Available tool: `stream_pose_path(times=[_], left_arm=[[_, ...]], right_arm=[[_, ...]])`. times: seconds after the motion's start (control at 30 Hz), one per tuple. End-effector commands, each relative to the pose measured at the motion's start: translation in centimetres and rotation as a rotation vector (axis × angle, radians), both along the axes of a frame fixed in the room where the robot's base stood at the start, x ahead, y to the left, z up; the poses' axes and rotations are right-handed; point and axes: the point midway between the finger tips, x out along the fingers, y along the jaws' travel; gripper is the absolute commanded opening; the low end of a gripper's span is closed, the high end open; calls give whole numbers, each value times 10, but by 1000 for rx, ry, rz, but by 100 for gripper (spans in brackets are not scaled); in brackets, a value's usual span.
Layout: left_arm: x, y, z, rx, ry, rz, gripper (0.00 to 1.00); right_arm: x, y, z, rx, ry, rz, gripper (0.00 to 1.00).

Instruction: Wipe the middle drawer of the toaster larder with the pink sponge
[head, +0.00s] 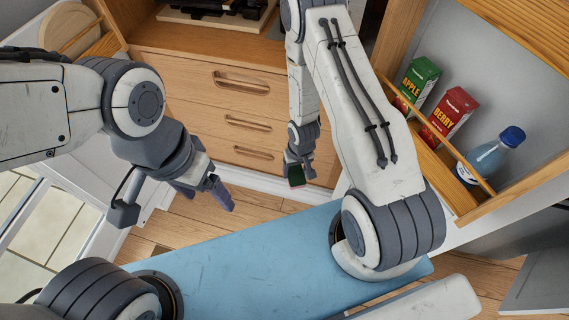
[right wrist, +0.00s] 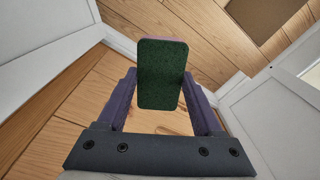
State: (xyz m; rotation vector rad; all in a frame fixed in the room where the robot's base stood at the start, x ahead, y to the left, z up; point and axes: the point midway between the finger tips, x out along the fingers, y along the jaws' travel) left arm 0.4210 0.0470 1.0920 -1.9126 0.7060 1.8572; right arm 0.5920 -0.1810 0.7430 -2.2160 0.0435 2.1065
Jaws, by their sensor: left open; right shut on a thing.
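My right gripper (head: 296,172) hangs at the drawers' lower right corner, shut on the sponge (head: 297,178). In the head view the sponge is small and dark green with a reddish edge. In the right wrist view the sponge (right wrist: 162,75) shows a dark green scouring face between the fingers of my right gripper (right wrist: 160,100); its pink side is mostly hidden. My left gripper (head: 205,190) is open and empty, in front and to the left of the drawers.
A dark appliance (head: 212,4), cut off by the frame, stands on the shelf above the drawers. The open right door's rack holds a green apple carton (head: 418,80), a red berry carton (head: 450,115) and a blue-capped bottle (head: 490,155). The left door is open too. Wooden floor (head: 250,203) is free before the drawers.

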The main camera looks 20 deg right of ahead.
Motion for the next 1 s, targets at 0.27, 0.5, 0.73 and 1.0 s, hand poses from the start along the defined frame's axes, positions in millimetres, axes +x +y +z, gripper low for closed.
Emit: stream_pose_path(times=[0.27,0.5,0.73,1.0], left_arm=[[0,0,-108,1,1,0,80],[0,0,-183,1,1,0,80],[0,0,-256,1,1,0,80],[0,0,-341,1,1,0,80]], right_arm=[[55,6,-81,97,-180,-213,17],[94,7,-123,167,-398,-415,17],[124,5,-157,199,-654,-601,17],[149,1,-187,185,-982,-774,17]])
